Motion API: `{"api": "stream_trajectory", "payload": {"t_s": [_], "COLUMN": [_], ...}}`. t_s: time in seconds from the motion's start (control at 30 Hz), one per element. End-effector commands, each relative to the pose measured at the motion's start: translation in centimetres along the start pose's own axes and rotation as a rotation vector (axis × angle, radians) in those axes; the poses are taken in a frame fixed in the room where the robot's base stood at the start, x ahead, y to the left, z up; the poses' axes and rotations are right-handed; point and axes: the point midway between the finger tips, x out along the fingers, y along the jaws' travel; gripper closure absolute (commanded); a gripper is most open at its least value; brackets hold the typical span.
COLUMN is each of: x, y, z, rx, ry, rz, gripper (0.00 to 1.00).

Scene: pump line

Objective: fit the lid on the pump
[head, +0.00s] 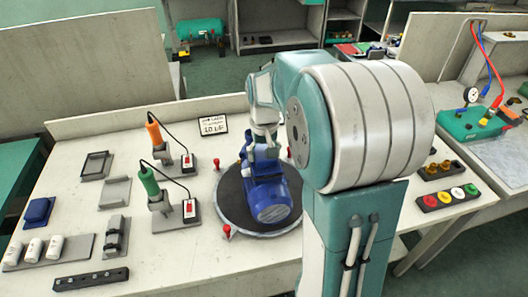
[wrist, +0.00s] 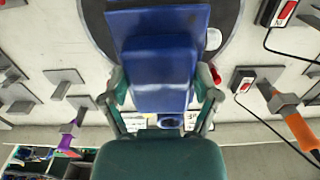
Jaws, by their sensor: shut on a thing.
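The blue pump (head: 268,196) lies on the dark round turntable (head: 232,205) in the middle of the bench, partly hidden by my arm. My gripper (head: 263,132) is above the pump's far end. In the wrist view, my gripper (wrist: 163,90) has one finger on each side of a blue block-like piece (wrist: 160,82), apparently the lid, and is shut on it. A broader blue surface (wrist: 155,22) shows beside it. The head view largely hides the held piece, and I cannot tell whether it touches the pump.
Green-handled (head: 150,182) and orange-handled (head: 155,133) tools stand in holders left of the turntable. Small red posts (head: 227,231) ring its edge. A blue block (head: 39,210) and white cylinders (head: 34,249) sit at the far left. Coloured caps (head: 450,195) lie right of my arm.

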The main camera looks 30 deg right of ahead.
Motion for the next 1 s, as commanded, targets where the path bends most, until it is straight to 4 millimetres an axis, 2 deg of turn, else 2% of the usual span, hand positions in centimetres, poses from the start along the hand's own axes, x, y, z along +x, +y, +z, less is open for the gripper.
{"api": "stream_trajectory", "payload": {"t_s": [0.27,0.3,0.33,0.73,1.0], "x": [0.5,0.5,0.5,0.4,-1.1], "y": [0.0,0.0,0.0,0.0,0.0], "z": [0.0,0.0,0.0,0.0,-0.1], "rx": [0.000,0.000,0.000,0.000,0.000], "ry": [0.000,0.001,0.001,0.001,0.003], "rz": [0.000,0.000,0.000,0.000,0.000], "gripper": [0.69,0.03,0.00,0.00,0.00]}}
